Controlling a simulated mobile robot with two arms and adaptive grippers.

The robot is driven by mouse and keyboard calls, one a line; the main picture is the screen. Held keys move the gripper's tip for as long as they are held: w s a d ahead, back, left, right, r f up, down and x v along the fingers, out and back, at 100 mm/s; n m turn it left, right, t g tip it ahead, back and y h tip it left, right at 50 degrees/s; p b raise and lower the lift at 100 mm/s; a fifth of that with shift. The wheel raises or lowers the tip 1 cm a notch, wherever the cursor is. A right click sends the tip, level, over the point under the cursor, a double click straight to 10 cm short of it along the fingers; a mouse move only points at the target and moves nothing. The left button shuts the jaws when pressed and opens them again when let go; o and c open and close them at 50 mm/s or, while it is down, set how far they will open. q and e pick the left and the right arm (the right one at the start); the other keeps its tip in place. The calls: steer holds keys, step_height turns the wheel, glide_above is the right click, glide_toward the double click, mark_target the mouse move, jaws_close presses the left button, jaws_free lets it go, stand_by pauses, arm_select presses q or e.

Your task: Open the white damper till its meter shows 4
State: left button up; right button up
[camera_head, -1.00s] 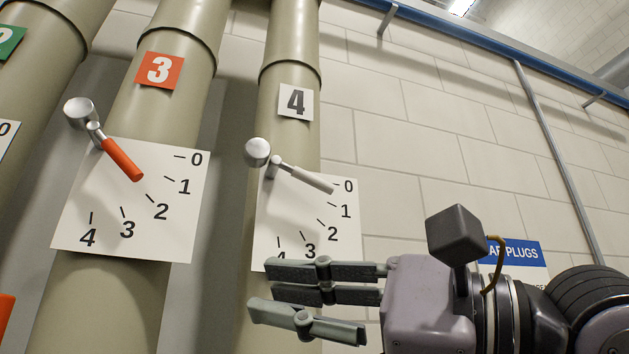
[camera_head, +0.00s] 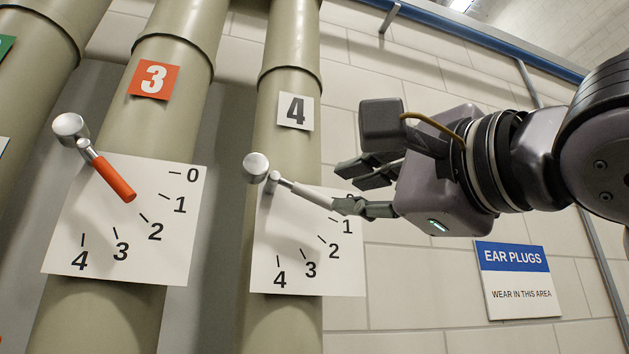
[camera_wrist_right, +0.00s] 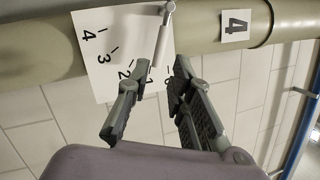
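The white damper handle (camera_head: 308,191) is on the pipe marked 4, its lever tilted down to the right toward the 0 end of its meter. The white meter plate (camera_head: 270,250) shows 1 to 4 in the head view, with the 0 mostly hidden behind my gripper. My right gripper (camera_head: 345,188) is at the lever's free end. In the right wrist view the white handle (camera_wrist_right: 164,35) comes down between the two spread fingertips (camera_wrist_right: 160,76). The fingers are open, and I cannot tell whether one touches the handle. My left gripper is out of view.
The orange damper handle (camera_head: 114,178) with its own meter plate (camera_head: 75,225) is on the pipe marked 3 to the left. An ear plugs sign (camera_head: 520,280) is on the tiled wall to the right. The wall below the gripper is clear.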

mark_target(319, 198)
steer(key=p+x, duration=0.3)
steer(key=x, duration=0.5)
steer(key=shift+a+r, duration=0.1)
steer(key=shift+w+a+p, duration=0.35)
steer(key=shift+w+p, duration=0.15)
steer(key=shift+w, duration=0.1)
steer(key=shift+c, duration=0.2)
jaws_close()
